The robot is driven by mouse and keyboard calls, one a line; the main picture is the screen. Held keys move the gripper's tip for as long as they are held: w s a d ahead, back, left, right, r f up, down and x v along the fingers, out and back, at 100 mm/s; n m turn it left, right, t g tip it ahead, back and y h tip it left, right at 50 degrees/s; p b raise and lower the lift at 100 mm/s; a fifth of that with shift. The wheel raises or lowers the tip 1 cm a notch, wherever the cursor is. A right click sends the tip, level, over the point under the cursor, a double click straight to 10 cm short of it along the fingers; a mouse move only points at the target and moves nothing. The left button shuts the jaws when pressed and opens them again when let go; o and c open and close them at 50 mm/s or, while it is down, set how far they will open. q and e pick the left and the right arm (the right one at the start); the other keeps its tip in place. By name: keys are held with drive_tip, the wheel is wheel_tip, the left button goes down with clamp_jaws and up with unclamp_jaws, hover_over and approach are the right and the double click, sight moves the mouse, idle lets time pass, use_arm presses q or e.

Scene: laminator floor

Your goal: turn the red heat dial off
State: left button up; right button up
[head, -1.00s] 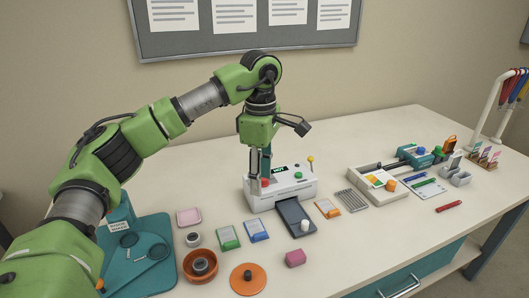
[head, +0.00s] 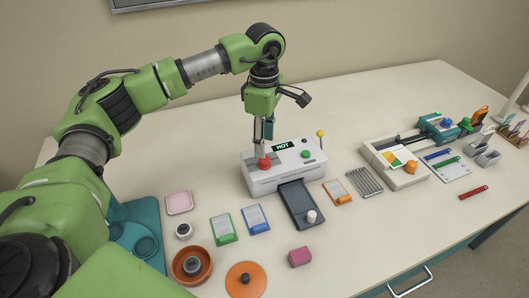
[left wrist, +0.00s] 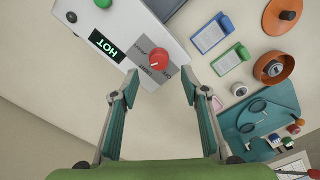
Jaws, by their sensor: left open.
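The white laminator (head: 262,178) stands on the table with a lit display (head: 283,146) reading HOT. The red heat dial (head: 264,162) is on its top at the left; it also shows in the left wrist view (left wrist: 160,60), with printed labels around it. My left gripper (head: 263,138) points down just above the dial. In the left wrist view the open fingers (left wrist: 157,95) are apart, with the dial beyond the gap between their tips and no contact visible. A green button (head: 306,154) sits right of the display. My right gripper is not in view.
A yellow-topped lever (head: 320,133) stands at the laminator's right end. A dark tray (head: 299,202) with a white knob extends from its front. Card packs (head: 256,219), an orange bowl (head: 193,265) and a pink block (head: 300,257) lie in front. The wall is behind.

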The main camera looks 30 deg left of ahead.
sight(264, 162)
use_arm(q)
wheel_tip(264, 162, down, 6)
drive_tip(key=shift+w+f+p, duration=0.1)
drive_tip(key=shift+f+p, duration=0.15)
drive_tip(key=shift+p, duration=0.3)
drive_tip(key=shift+c, duration=0.4)
drive_tip(key=c, duration=1)
